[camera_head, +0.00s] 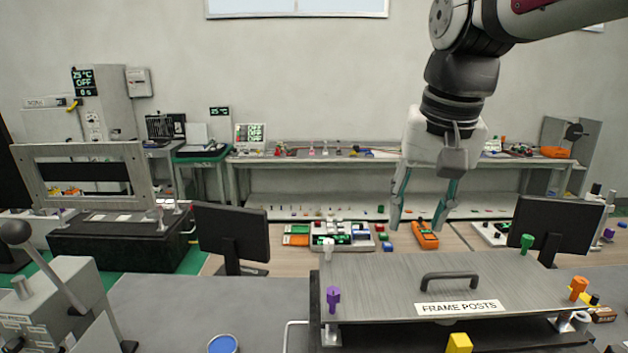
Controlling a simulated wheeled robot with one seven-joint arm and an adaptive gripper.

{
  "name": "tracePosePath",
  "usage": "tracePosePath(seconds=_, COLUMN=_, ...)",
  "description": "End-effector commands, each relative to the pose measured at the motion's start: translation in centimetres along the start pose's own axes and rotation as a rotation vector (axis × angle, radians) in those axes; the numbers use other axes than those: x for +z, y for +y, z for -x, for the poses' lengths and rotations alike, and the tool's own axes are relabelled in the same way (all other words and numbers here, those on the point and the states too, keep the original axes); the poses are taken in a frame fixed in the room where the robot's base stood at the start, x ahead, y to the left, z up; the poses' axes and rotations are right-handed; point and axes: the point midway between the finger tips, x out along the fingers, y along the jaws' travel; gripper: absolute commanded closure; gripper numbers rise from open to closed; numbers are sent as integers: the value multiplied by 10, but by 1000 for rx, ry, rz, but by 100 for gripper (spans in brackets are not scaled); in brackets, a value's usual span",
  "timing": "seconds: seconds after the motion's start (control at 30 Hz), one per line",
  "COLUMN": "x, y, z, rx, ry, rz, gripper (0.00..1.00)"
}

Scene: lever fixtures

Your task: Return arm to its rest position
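My arm comes in from the upper right, and my gripper (418,226) hangs from it, pointing down. Its two fingers are spread apart, with nothing held between them. In the picture the fingertips are above the far side of the metal plate labelled "FRAME POSTS" (390,285). An orange device (426,238) shows between the fingertips and seems to lie on the bench behind. The plate has a dark handle (450,280) on top. A grey lever fixture (60,300) with a black ball knob stands at the lower left.
Coloured posts stand at the plate's corners, purple (333,298), green (527,243) and orange (578,288). Monitors (232,235) (556,228) stand on both sides. A metal frame (85,165) stands at left. The grey tabletop (165,310) has bare room left of the plate.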

Motion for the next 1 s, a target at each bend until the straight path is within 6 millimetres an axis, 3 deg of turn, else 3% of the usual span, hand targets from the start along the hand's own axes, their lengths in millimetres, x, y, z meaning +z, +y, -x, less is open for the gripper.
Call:
tracePosePath(seconds=0.03, x=18, y=13, z=2, rx=-4, ry=24, rz=21, gripper=61)
tracePosePath(seconds=0.3, x=103, y=65, z=-14, rx=-4, ry=141, rz=161, gripper=61)
tracePosePath(seconds=0.5, x=144, y=85, z=-34, rx=9, ry=199, rz=233, gripper=61)
tracePosePath(seconds=0.67, x=155, y=91, z=-41, rx=15, ry=214, rz=255, gripper=61)
tracePosePath(seconds=1.0, x=156, y=91, z=-42, rx=15, ry=214, rz=256, gripper=61)
